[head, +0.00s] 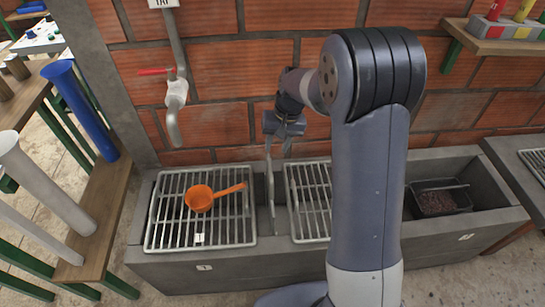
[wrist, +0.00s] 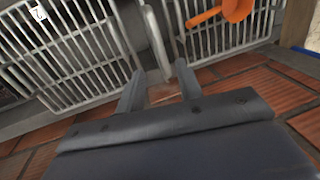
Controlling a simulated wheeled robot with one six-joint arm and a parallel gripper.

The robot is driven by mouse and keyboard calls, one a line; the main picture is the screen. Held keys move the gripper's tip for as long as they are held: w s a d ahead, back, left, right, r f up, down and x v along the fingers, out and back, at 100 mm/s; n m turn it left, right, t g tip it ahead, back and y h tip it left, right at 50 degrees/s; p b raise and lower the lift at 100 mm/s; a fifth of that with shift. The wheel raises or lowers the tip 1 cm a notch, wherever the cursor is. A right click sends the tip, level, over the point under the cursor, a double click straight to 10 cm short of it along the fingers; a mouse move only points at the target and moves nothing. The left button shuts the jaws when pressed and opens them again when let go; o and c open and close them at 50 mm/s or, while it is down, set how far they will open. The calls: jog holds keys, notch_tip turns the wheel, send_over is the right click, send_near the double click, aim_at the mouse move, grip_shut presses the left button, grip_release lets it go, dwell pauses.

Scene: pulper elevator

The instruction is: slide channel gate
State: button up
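The channel gate (head: 270,188) is a narrow grey upright piece standing between the two metal grates of the concrete trough. It also shows in the wrist view (wrist: 156,42) as a pale bar, with its near end at the gap between my fingertips. My gripper (head: 278,148) is above the back of the trough, close to the wall, pointing down over the gate. In the wrist view my gripper (wrist: 157,80) has its two fingers apart, with visible gaps beside the gate's end. Whether either finger touches the gate cannot be told.
An orange ladle (head: 199,198) lies on the left grate (head: 163,224). The right grate (head: 312,215) is partly behind my arm. A tap (head: 175,95) sticks out from the brick wall, left of my gripper. A dark tray (head: 440,201) sits at the trough's right end.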

aim_at(270, 166)
jog(key=f, duration=0.2)
jog(key=a+f, duration=0.1)
jog(key=f, duration=0.5)
jog(key=shift+a+b, duration=0.35)
jog(key=shift+b, duration=0.05)
grip_shut()
